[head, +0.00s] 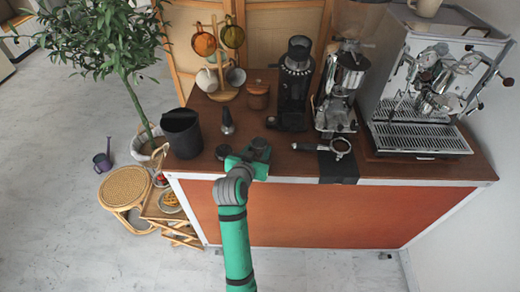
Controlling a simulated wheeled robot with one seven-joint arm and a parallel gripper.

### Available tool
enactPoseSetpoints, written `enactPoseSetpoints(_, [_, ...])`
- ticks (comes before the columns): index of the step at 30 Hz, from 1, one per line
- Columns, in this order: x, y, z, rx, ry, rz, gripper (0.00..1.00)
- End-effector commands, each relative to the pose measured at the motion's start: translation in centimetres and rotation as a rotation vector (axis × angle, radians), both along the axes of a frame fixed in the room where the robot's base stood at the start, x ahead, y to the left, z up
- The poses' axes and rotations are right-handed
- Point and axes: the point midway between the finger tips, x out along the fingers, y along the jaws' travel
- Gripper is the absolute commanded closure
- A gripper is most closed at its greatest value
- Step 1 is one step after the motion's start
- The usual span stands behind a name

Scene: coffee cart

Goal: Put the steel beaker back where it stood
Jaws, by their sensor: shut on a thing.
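My gripper (258,156) is at the front edge of the wooden cart top (300,165), at the end of my green arm. It is seen from behind and above, so its fingers are mostly hidden. A small dark grey, round-topped thing, which I take for the steel beaker (260,143), shows at the gripper's far end, and the gripper is shut on it. Its lower part is hidden, and I cannot tell whether it touches the cart top.
A dark disc (222,152), a tamper (227,121) and a black bin (182,133) are to the left. A portafilter (337,147) lies on a black mat (338,169) to the right. Behind stand a black grinder (295,80), a steel grinder (342,90) and the espresso machine (430,80).

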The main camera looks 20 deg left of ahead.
Motion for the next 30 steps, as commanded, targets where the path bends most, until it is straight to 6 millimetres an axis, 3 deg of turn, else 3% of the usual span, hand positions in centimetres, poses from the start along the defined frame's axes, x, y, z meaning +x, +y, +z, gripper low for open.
enactPoseSetpoints(10, [0.0, 0.1, -0.2, 0.001, -0.001, 0.002, 0.81])
enactPoseSetpoints(11, [0.0, 0.1, -0.2, 0.001, -0.001, 0.002, 0.53])
enactPoseSetpoints(13, [0.0, 0.1, -0.2, 0.001, -0.001, 0.002, 0.39])
enactPoseSetpoints(24, [-0.1, 0.0, 0.2, 0.001, -0.002, 0.001, 0.39])
enactPoseSetpoints(30, [-2.7, 0.0, 1.1, 0.000, -0.002, 0.001, 0.39])
